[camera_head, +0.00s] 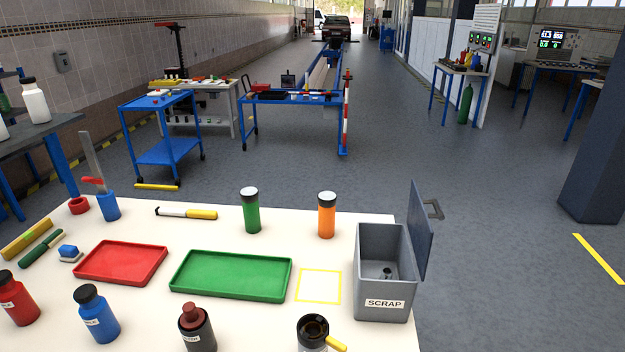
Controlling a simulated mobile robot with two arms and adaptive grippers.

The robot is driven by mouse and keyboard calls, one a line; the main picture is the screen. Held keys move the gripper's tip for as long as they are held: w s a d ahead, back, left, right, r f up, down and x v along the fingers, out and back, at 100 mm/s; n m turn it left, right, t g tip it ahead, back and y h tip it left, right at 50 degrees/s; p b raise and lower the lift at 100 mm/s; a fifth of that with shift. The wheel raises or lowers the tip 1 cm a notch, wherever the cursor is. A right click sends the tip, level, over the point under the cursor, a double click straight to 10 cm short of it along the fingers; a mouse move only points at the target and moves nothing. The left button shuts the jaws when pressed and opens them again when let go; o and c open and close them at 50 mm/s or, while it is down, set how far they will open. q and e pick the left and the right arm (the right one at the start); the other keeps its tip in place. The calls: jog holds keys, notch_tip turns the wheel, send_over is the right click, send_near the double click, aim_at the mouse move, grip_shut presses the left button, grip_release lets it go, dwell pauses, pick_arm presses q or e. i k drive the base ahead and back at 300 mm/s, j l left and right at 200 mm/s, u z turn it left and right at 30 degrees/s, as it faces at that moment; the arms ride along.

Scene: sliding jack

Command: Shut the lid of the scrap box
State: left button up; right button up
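The grey scrap box (371,297) stands at the right end of the white table, with a white label reading SCRAP on its front. Its lid (422,232) is open, standing nearly upright along the box's right side, with a handle (435,209) sticking out to the right near the top. A small dark item (387,272) lies inside the box. Neither of my grippers shows in the head view.
Left of the box are a yellow-outlined square (319,286), a green tray (231,276) and a red tray (121,263). An orange bottle (327,215) and a green bottle (251,211) stand behind. A dark mug (313,332) stands in front. Floor right of the table is clear.

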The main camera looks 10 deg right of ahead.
aim_at(420, 229)
jog(key=k+l, duration=0.1)
jog(key=l, duration=1.25)
jog(key=k+l, duration=0.15)
jog(key=l, duration=0.5)
